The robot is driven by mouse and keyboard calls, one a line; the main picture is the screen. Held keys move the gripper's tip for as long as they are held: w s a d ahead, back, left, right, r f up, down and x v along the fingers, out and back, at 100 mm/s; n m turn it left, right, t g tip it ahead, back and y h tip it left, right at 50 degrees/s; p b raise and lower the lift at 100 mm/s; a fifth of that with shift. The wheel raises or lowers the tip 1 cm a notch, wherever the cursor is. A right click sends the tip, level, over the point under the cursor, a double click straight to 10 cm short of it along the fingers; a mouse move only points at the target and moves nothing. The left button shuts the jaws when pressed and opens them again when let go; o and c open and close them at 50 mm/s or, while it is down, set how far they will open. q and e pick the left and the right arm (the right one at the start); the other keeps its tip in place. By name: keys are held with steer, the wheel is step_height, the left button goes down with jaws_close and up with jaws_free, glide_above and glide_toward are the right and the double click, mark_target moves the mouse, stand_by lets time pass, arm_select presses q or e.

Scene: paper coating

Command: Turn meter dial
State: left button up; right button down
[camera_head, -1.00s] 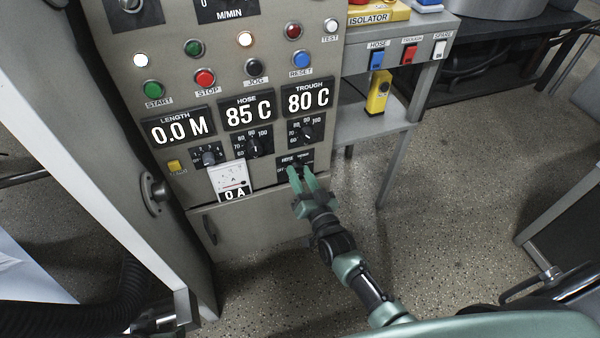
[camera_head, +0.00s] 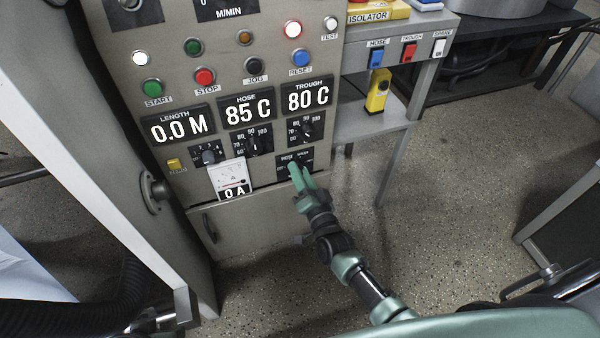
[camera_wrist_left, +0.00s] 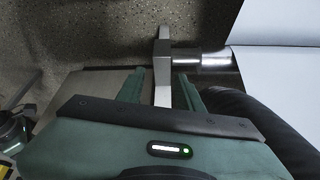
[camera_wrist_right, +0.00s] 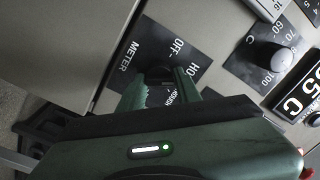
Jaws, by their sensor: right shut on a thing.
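The meter dial (camera_wrist_right: 160,75) is a small dark knob on a black plate marked METER, OFF and other partly hidden words. The plate (camera_head: 284,164) sits low on the grey control panel, right of the white meter (camera_head: 230,176), which reads 0 A. My right gripper (camera_head: 299,174) is shut on the dial; its fingers (camera_wrist_right: 162,92) straddle the knob in the right wrist view and hide part of it. The pointer's exact setting is hard to tell. My left gripper (camera_wrist_left: 160,88) is open, with a grey metal bar (camera_wrist_left: 162,65) showing between its fingers.
Above the plate are the trough dial (camera_head: 305,130), hose dial (camera_head: 254,144) and length dial (camera_head: 208,155), with displays over them. The trough dial is close to my right gripper. A grey cabinet door (camera_head: 250,225) is below. A side shelf (camera_head: 365,125) stands to the right.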

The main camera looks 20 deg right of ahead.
steer(key=shift+d+f, duration=0.1)
steer(key=shift+f, duration=0.05)
steer(key=c, duration=1)
jaws_free()
steer(key=shift+c, duration=0.2)
arm_select(q)
steer(key=shift+s+a+r+g+p, duration=0.2)
steer(key=shift+s+r+g+p, duration=0.1)
steer(key=shift+s+r+p, duration=0.4)
arm_select(e)
steer(key=s, duration=0.8)
steer(key=shift+d+f, duration=0.15)
steer(key=shift+d, duration=0.1)
arm_select(q)
steer(key=shift+f, duration=0.15)
arm_select(e)
steer(key=shift+a, duration=0.1)
